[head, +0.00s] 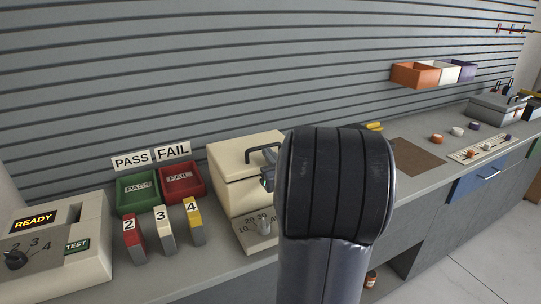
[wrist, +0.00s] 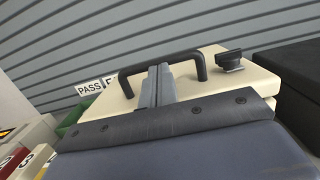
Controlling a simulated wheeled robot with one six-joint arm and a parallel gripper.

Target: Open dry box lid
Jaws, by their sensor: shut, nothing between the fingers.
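The dry box (head: 227,192) is a cream box on the bench in the head view, with a black handle (head: 262,154) on its lid (head: 232,153) and a numbered dial on its lower front. The lid looks shut. In the wrist view the lid (wrist: 215,85) fills the middle, with the black handle (wrist: 133,72) arching over it. My gripper (wrist: 159,70) is shut and empty, its fingertips at the middle of the handle bar. I cannot tell whether they touch it. In the head view my arm hides most of the gripper and the box's right side.
Green PASS (head: 138,191) and red FAIL (head: 182,183) bins stand left of the box, with several numbered blocks before them. A tester reading READY (head: 60,245) is at far left.

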